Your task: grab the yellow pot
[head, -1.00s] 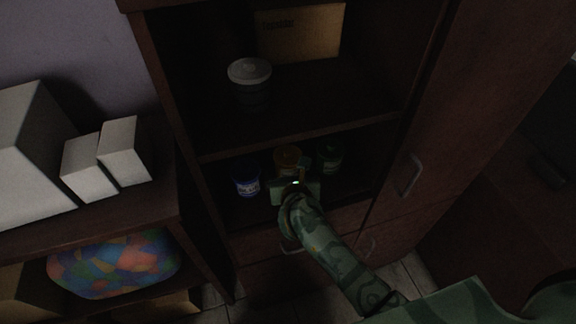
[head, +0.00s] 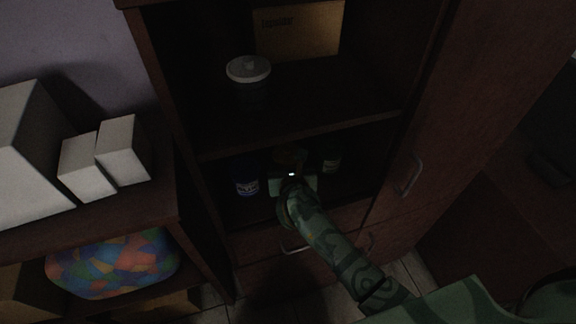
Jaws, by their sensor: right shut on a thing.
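The yellow pot (head: 289,157) is on the lower shelf of the dark cabinet, between a blue pot (head: 247,182) and a dark green pot (head: 330,160). It looks dim and orange-brown in the shade, and its lower part is hidden by my gripper. My right gripper (head: 291,172) reaches into the lower shelf and is shut on the yellow pot. The fingertips are too dark to make out clearly. I cannot tell whether the pot touches the shelf. My left gripper is not in view.
A shelf board (head: 300,137) runs just above the pots. A lidded jar (head: 249,80) and a cardboard box (head: 298,30) stand on the shelf above. White boxes (head: 122,150) and a colourful patchwork item (head: 115,262) are at left. A cabinet door handle (head: 411,177) is at right.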

